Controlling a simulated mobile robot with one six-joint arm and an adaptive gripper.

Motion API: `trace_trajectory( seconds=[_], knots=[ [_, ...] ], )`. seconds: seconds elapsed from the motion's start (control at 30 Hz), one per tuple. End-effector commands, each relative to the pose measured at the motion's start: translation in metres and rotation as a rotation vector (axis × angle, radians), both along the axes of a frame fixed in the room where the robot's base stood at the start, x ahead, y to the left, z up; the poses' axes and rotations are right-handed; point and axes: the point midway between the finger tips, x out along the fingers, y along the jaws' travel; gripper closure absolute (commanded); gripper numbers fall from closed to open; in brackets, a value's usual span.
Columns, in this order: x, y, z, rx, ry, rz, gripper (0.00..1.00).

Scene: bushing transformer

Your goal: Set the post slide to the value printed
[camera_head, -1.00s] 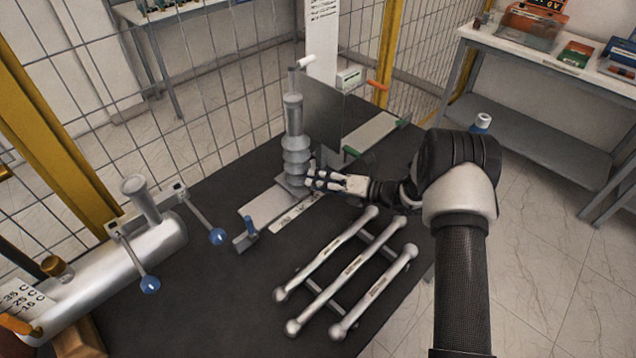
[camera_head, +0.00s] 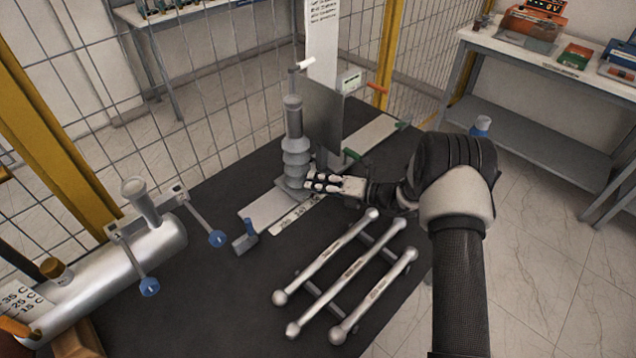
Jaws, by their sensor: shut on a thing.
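The post (camera_head: 294,140) is a grey ribbed insulator column standing upright near the middle of the dark table. It stands at a pale slide plate (camera_head: 268,208) with a printed scale strip (camera_head: 292,218) along its front. My gripper (camera_head: 310,181) comes from the right and is shut at the foot of the post, on its lower part. The fingers hide part of the base. A blue-handled clamp (camera_head: 248,234) stands at the left end of the slide. The scale's figures are too small to read. A white printed sheet (camera_head: 323,30) stands behind; its text is too small to read.
Several silver rods with ball ends (camera_head: 350,270) lie on a rack in front of my gripper. A metal cylinder (camera_head: 120,270) with blue-knobbed arms lies at left. A grey upright panel (camera_head: 322,115) stands behind the post. Wire fencing (camera_head: 200,110) closes the back.

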Motion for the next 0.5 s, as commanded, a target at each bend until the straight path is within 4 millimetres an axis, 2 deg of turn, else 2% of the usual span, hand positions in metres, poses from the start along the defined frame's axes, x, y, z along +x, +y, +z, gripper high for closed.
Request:
trace_trajectory(
  seconds=[0.4,0.5],
  knots=[
    [-0.0006,0.0005,0.0002,0.000,0.000,0.000,1.00],
    [-0.0075,0.0083,0.0012,0.001,0.002,0.003,1.00]
  ],
)
